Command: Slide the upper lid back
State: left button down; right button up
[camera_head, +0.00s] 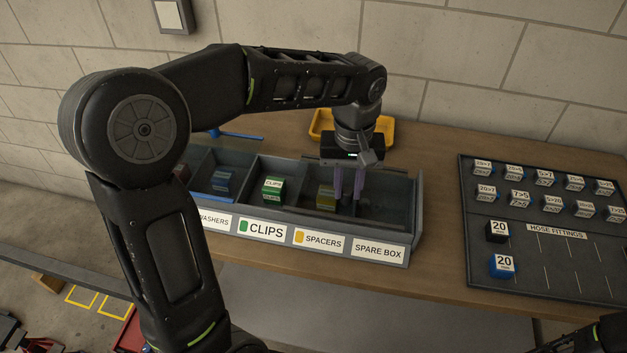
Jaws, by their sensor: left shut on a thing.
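A grey box with a row of compartments (300,232) stands on the bench, its front labelled WASHERS, CLIPS, SPACERS and SPARE BOX. My left gripper (347,197) points down into its right part, near the divider between the spacers and spare box compartments. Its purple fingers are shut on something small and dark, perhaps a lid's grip. The lid's outline is hard to tell against the dark interior. A yellow block (326,197) lies just left of the fingers, and a green CLIPS block (272,188) sits further left. My right gripper is not in view.
A dark rack labelled HOSE FITTINGS (545,262) with several labelled blocks lies on the right of the bench. A yellow tray (381,130) sits behind the box. Bare bench (437,215) separates box and rack. My left arm hides the box's left end.

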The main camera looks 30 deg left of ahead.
pick_arm(q)
jog(key=shift+w+d, duration=0.2)
jog(key=shift+d, duration=0.35)
jog(key=shift+w+d, duration=0.15)
jog(key=shift+d, duration=0.35)
jog(key=c, duration=1.2)
grip_release()
jog(key=shift+d, duration=0.15)
notch_tip(320, 180, up, 8)
jog(key=shift+f, duration=0.15)
